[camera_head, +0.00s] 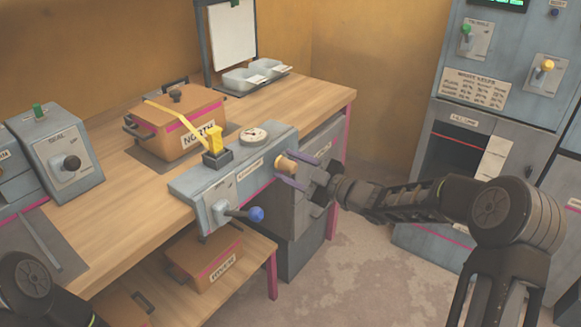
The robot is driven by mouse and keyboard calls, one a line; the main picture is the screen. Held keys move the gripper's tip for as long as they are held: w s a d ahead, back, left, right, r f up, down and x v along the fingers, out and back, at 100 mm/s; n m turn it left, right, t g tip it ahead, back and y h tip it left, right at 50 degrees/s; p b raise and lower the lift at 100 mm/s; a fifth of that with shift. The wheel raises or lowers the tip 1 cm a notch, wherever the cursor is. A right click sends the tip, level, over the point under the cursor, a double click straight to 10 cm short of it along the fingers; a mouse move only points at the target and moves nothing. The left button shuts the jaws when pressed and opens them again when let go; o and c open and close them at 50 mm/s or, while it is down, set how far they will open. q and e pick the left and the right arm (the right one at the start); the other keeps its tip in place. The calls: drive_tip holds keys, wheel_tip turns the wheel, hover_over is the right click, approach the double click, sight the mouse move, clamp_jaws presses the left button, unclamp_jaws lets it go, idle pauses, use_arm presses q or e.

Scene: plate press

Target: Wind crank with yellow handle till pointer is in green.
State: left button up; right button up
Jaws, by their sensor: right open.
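The crank's yellow-tan handle (286,163) sticks out from the front of a grey press unit (190,187) on the bench edge. My right gripper (291,172) comes in from the right, open, with its fingers on either side of the handle; I cannot tell whether they touch it. The crank's arm is mostly hidden. A round white dial (253,135) sits on top of the unit; its pointer and any green zone are too small to read. Only part of my left arm shows at bottom left; its gripper is out of view.
A yellow lever (214,140) stands upright on the unit, and a blue-knobbed lever (256,214) projects from its front. An orange-brown box labelled NORTH (175,120) sits behind. A grey SEAL box (62,152) stands left. A grey cabinet (500,110) stands right.

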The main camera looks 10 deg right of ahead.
drive_tip(key=shift+c, duration=0.2)
clamp_jaws()
idle(0.3)
idle(0.8)
